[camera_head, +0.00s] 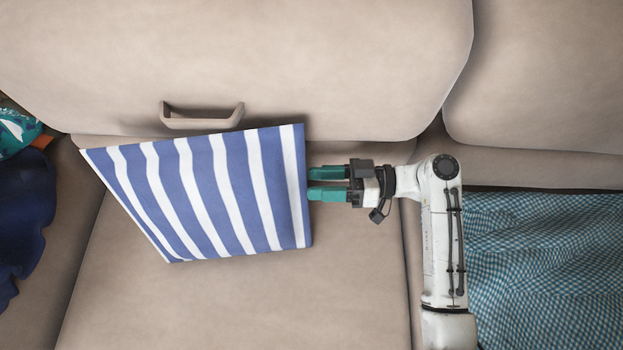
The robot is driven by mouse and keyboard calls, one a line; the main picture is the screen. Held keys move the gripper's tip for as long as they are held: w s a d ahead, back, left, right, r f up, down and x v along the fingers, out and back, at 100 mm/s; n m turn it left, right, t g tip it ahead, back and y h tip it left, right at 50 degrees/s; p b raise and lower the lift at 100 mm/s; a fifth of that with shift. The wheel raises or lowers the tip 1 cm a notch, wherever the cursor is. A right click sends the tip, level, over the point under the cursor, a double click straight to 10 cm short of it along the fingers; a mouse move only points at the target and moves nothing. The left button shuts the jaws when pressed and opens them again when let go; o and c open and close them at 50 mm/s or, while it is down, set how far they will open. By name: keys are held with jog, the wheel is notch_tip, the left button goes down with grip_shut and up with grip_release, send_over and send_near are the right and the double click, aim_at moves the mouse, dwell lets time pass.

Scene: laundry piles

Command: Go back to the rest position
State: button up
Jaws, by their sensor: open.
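My gripper (328,184) has two teal fingers, parted with a gap between them. Nothing shows between the fingers. I cannot tell whether the tips touch the bag. The bag lies slightly tilted on a beige sofa seat (240,305), its upper edge by the backrest. My white arm comes up from the bottom right and bends left to the gripper.
A teal checked cloth (545,265) covers the seat at right. Dark blue cloth (25,215) and a teal patterned item (15,130) lie at the far left. The beige backrest (300,50) runs along the top. The seat below the bag is clear.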

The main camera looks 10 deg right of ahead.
jog(key=d, duration=0.8)
jog(key=shift+s+d+r, duration=0.15)
jog(key=shift+s+r, duration=0.05)
jog(key=shift+s, duration=0.2)
jog(key=s+d+f+m+h, duration=0.4)
jog(key=s+f+m+h, duration=0.15)
jog(key=s+h, duration=0.2)
jog(key=s+d+f+m+h, duration=0.4)
jog(key=s+f+h, duration=0.2)
jog(key=s, duration=0.2)
jog(key=s+d+r+m+h, duration=0.3)
jog(key=s+d+r+h, duration=0.1)
jog(key=s+d, duration=0.15)
notch_tip(320, 180, up, 14)
jog(key=p, duration=1.5)
jog(key=shift+w+r+g, duration=0.25)
jog(key=shift+w+g, duration=0.05)
jog(key=shift+g, duration=0.1)
